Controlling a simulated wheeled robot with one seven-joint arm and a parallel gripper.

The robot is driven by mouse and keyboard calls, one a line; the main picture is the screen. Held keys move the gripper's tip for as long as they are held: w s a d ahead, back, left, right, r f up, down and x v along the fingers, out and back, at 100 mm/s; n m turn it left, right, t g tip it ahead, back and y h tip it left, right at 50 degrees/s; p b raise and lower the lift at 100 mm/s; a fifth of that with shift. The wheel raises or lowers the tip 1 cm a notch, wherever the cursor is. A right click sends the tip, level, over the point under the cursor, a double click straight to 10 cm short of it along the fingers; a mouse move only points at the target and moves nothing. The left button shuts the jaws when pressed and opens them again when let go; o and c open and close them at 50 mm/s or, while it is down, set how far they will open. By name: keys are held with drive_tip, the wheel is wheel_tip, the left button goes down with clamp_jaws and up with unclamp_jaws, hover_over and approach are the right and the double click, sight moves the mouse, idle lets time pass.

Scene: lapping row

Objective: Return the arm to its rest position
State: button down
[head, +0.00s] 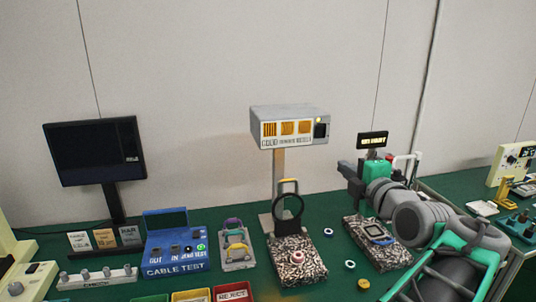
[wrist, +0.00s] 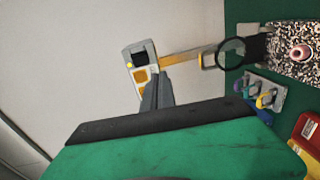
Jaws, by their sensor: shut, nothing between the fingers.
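My gripper (head: 343,168) is at the end of my arm, which reaches in from the lower right in the head view. It is raised above the bench, right of the grey box on a post (head: 290,127), with its fingers pointing left. In the wrist view the grey fingers (wrist: 155,90) are together and nothing shows between them. The grey box (wrist: 138,62) appears beyond the fingertips there, sideways. The gripper looks clear of everything around it.
The green bench (head: 340,286) holds a speckled block (head: 297,262) under a ring magnifier (head: 287,207), another speckled block (head: 372,256) below my arm, a blue cable tester (head: 172,247), a monitor (head: 95,152), a red reject bin (head: 233,292) and small loose rings. A small display (head: 372,140) stands behind my gripper.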

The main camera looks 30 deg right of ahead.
drive_tip(key=w+a+f+m+g+y+p, duration=0.25)
drive_tip(key=a+f, duration=0.25)
drive_tip(key=a, duration=0.3)
drive_tip(key=w+a+f+m+g+y+p, duration=0.1)
drive_tip(key=w+a+f+m+g+y, duration=0.15)
drive_tip(key=w+a+f, duration=0.4)
drive_tip(key=s+a+f+m+g+p, duration=0.1)
drive_tip(key=s+a+f+m+g, duration=0.3)
drive_tip(key=s+a, duration=0.3)
drive_tip(key=s+a+f+m+g+p, duration=0.2)
drive_tip(key=s+a+f+m+g, duration=0.2)
drive_tip(key=s+a, duration=0.4)
drive_tip(key=shift+a+f+m+p, duration=0.3)
drive_tip(key=shift+a+f+m, duration=0.3)
drive_tip(key=shift+a+m, duration=0.4)
